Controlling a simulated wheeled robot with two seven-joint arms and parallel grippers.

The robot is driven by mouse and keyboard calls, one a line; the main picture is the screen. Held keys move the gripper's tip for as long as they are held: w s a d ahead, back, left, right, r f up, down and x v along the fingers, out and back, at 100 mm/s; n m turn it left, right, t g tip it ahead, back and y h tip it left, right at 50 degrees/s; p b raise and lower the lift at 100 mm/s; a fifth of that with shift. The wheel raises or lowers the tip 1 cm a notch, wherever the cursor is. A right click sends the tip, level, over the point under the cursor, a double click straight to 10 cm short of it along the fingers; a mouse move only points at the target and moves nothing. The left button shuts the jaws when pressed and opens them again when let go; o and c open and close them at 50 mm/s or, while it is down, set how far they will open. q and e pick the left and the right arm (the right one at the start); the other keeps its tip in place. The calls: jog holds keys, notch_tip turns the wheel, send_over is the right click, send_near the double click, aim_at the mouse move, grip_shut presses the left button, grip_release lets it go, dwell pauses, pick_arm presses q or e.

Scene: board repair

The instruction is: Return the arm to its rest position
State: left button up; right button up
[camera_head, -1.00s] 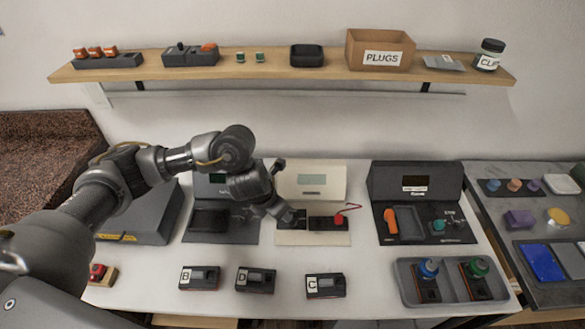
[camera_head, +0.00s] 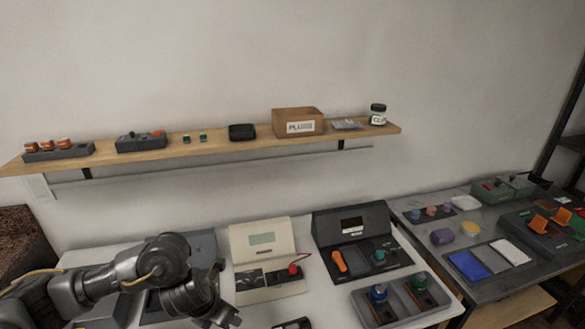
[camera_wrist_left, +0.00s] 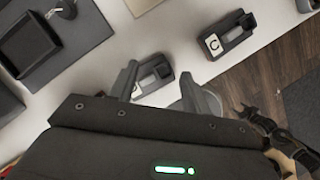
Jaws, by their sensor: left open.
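My left arm comes in from the lower left in the head view. Its gripper (camera_head: 222,316) is at the bottom edge, left of and nearer than the cream tester (camera_head: 262,240), and partly cut off. In the left wrist view the two fingers of the gripper (camera_wrist_left: 160,90) are apart with nothing held. A small black module (camera_wrist_left: 152,78) lies on the table below, seen between the fingers. Module C (camera_wrist_left: 230,36) lies beyond them.
A black tester (camera_head: 352,222) with an orange part and a grey tray (camera_head: 363,311) with blue and green knobs stand right of the cream tester. A wooden shelf (camera_head: 215,148) runs along the wall. A grey side table (camera_head: 520,272) is at the right.

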pick_arm(q)
jog(key=s+d+r+n+t+h, duration=0.1)
jog(key=s+d+n+t+h, duration=0.35)
jog(key=d+n, duration=0.95)
jog(key=s+a+f+n+g+y, duration=0.25)
jog(key=s+a+f+n, duration=0.25)
jog(key=s+a+n, duration=0.7)
jog(key=s+a+f+n+g+y, duration=0.2)
jog(key=s+a+f+n+y, duration=0.25)
jog(key=s+a+n, duration=0.75)
notch_tip(320, 180, down, 27)
jog(key=d+n+g, duration=0.2)
jog(key=s+a+f, duration=0.3)
jog(key=s+f, duration=1.1)
jog(key=s, duration=0.1)
jog(key=shift+s+m+g, duration=0.3)
jog(key=shift+s+g, duration=0.05)
jog(key=shift+g, duration=0.05)
